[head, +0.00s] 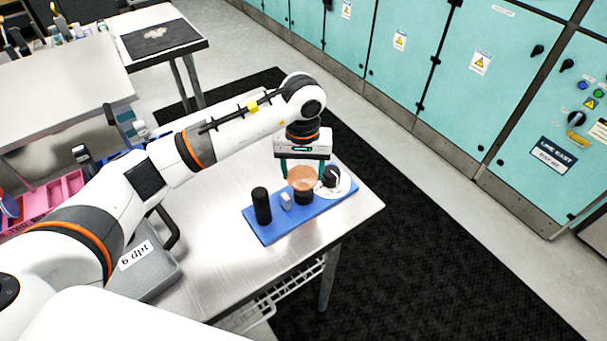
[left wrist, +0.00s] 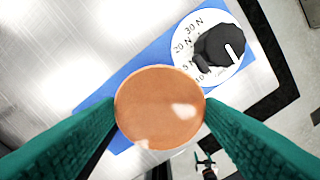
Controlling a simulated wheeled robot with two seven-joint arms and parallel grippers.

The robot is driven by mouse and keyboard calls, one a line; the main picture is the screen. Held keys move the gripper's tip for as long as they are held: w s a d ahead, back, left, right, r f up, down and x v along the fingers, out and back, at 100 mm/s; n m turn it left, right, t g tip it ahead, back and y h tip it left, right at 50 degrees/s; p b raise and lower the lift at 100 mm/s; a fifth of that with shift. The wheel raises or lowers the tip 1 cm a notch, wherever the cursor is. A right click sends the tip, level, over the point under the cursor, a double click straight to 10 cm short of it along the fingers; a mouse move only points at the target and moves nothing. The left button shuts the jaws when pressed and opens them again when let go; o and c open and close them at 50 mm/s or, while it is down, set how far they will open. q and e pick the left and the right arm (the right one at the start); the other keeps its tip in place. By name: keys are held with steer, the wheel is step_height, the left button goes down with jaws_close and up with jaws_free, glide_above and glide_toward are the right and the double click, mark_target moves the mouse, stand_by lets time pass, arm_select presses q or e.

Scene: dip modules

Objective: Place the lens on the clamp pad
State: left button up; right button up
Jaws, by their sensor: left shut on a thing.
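The lens (left wrist: 160,107) is a round, copper-coloured disc. It sits between the two green fingers of my left gripper (head: 302,176), which is shut on it. The lens also shows in the head view (head: 302,178), directly above a short black post (head: 303,198) on the blue base (head: 272,231). That post may be the clamp pad; its top is hidden by the lens. I cannot tell whether lens and post touch. In the left wrist view the lens looks face-on and hides what is below it. My right gripper is not in view.
A white dial with newton marks and a black knob (left wrist: 219,47) is close beside the lens. A taller black cylinder (head: 261,205) and a small pale piece (head: 286,200) stand on the base. The steel table (head: 230,261) has its edge close by. A grey case (head: 155,275) lies left.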

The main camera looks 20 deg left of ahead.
mark_target(304, 174)
arm_select(q)
steer(key=shift+f, duration=0.35)
steer(key=f, duration=0.1)
steer(key=f+p, duration=0.1)
steer(key=f, duration=0.1)
steer(key=shift+w+d+f, duration=0.1)
steer(key=shift+w+f, duration=0.1)
steer(key=shift+w, duration=0.1)
steer(key=shift+f, duration=0.15)
steer(key=shift+s+f, duration=0.1)
steer(key=o, duration=1)
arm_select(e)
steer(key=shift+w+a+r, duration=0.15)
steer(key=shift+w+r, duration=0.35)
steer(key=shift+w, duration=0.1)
